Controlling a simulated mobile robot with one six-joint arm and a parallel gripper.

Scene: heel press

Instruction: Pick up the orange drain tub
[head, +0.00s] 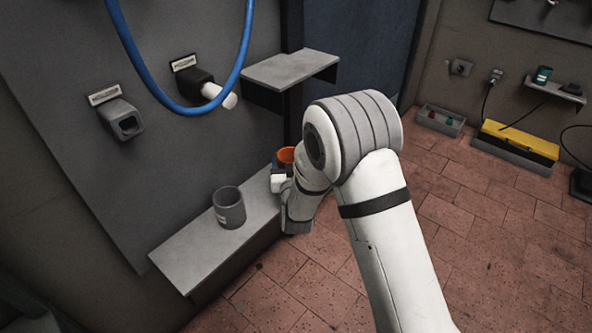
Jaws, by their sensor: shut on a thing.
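The orange drain tub (286,155) shows only in part, at the far end of the low grey shelf, mostly hidden behind my arm. My gripper (279,176) is at the tub, just in front of and below its visible orange rim. The fingers are small and largely covered by my wrist, and they are shut on the tub. I cannot tell whether the tub rests on the shelf or is lifted.
A grey cup (229,208) stands on the low shelf (190,258). Above are a wall socket (121,119), a black fitting with a white end (212,90), a hanging blue hose (150,82) and a small upper shelf (290,68).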

